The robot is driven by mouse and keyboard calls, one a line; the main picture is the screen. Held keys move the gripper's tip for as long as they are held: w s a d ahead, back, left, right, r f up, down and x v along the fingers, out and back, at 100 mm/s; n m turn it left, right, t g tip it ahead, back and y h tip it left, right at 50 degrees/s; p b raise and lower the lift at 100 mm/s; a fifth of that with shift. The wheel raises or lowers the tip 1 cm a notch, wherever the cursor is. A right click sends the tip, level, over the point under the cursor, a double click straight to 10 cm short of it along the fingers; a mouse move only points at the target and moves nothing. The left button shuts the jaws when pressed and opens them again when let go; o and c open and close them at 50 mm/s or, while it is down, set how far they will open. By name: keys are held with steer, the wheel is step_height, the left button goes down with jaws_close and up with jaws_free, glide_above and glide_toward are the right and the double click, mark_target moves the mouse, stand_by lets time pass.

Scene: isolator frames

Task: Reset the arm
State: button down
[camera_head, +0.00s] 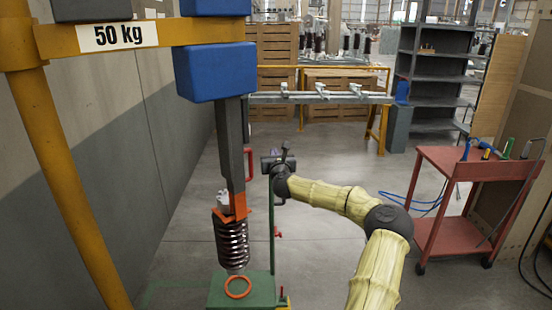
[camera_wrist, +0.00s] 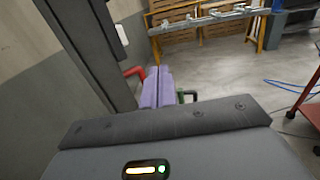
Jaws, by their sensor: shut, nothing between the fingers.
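My arm, in pale yellow covers with dark joints, reaches up from the lower right in the head view. My gripper (camera_head: 268,158) is at its far end, just right of the grey vertical bar (camera_head: 232,150). In the wrist view my gripper (camera_wrist: 158,82) shows as two purple fingers lying side by side, shut with nothing between them. The grey bar also stands close on the left there (camera_wrist: 90,45). A red handle (camera_head: 250,163) is beside the gripper; it also shows left of the fingers in the wrist view (camera_wrist: 135,73).
Blue blocks (camera_head: 217,72) and a yellow 50 kg beam (camera_head: 190,33) are overhead. A red cart (camera_head: 470,165) stands right.

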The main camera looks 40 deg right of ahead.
steer(key=shift+s+d, duration=0.1)
steer(key=shift+s, duration=0.25)
steer(key=w+a+f+n+y+p, duration=0.15)
steer(key=a+n+y, duration=0.25)
steer(key=a+n, duration=0.5)
steer(key=w+a+f+n+y+p, duration=0.1)
steer(key=w+a+n+y, duration=0.25)
steer(key=a, duration=1.05)
steer(key=s+a+f+n+g+y+p, duration=0.1)
steer(key=s+a+f+n+g+y, duration=0.15)
steer(key=a+n, duration=0.3)
steer(key=s+a+f+n+g+y+p, duration=0.1)
steer(key=s+a+f+n+g, duration=0.2)
steer(key=a, duration=0.4)
steer(key=s+a+n+g+p, duration=0.1)
steer(key=s+a+n+g, duration=0.15)
steer(key=s+n, duration=0.4)
steer(key=s+a+n+g+p, duration=0.1)
steer(key=s+a+n, duration=0.35)
steer(key=s, duration=0.25)
steer(key=s+r+n+g+h+p, duration=0.1)
steer(key=s+n, duration=0.3)
steer(key=s, duration=0.6)
steer(key=s+d+r+n+g+h+p, duration=0.1)
steer(key=s+n, duration=0.4)
steer(key=s, duration=0.5)
step_height(320, 180, up, 2)
steer(key=shift+s+r+n+g+h+p, duration=0.1)
steer(key=shift+s+n+g+h+p, duration=0.2)
steer(key=shift+g+p, duration=0.55)
